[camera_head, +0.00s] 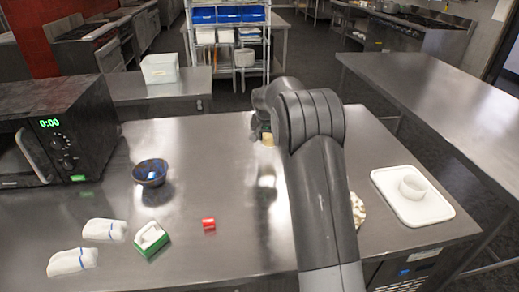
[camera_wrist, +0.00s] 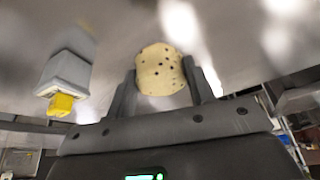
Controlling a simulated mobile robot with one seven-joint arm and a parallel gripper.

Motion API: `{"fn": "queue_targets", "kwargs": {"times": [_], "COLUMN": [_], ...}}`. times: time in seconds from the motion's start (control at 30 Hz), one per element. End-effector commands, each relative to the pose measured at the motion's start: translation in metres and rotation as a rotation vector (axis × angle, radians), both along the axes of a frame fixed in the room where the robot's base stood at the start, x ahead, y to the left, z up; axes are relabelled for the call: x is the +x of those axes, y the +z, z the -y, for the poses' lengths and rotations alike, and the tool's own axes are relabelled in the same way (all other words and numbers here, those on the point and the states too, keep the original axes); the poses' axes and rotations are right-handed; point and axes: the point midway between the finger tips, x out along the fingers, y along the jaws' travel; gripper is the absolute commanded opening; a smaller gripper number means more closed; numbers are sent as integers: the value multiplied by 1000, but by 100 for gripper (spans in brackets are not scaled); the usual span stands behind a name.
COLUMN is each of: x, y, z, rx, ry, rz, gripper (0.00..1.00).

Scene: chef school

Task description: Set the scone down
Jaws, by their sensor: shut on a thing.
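The scone (camera_wrist: 160,75) is a pale, round-sided piece with dark spots, seen in the wrist view. My gripper (camera_wrist: 160,66) is shut on it, with one dark finger on each side. The grey steel surface fills the view beyond it. I cannot tell whether the scone touches that surface. In the head view my arm reaches over the steel table (camera_head: 240,190) to its far edge, and its end mostly hides the gripper and scone.
A grey block with a yellow end (camera_wrist: 65,82) is left of the gripper. The table holds a microwave (camera_head: 60,135), dark bowl (camera_head: 151,172), red block (camera_head: 208,224), green-and-white box (camera_head: 151,239), and white tray (camera_head: 432,211). A pale speckled thing (camera_head: 357,210) is partly hidden by my arm.

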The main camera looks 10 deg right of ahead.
Motion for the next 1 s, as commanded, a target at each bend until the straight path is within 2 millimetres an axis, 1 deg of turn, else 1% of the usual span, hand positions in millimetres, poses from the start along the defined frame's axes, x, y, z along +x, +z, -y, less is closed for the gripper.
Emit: {"fn": "queue_targets", "kwargs": {"times": [0.03, 0.1, 0.27, 0.37, 0.6, 0.63, 0.87, 1.0], "x": [6, 11, 18, 19, 19, 19, 19, 19], "y": [-8, -14, -22, -27, -60, -62, -63, -66], "z": [-10, -20, -32, -33, -33, -33, -33, -33], "rx": [-1, -1, -1, -1, -1, 0, 0, 0], "ry": [4, 4, 1, 1, 1, 0, 0, 0], "rz": [-2, -1, 1, 0, -1, -1, 1, 1], "gripper": [26, 26, 26, 26, 26, 26, 26, 26]}}
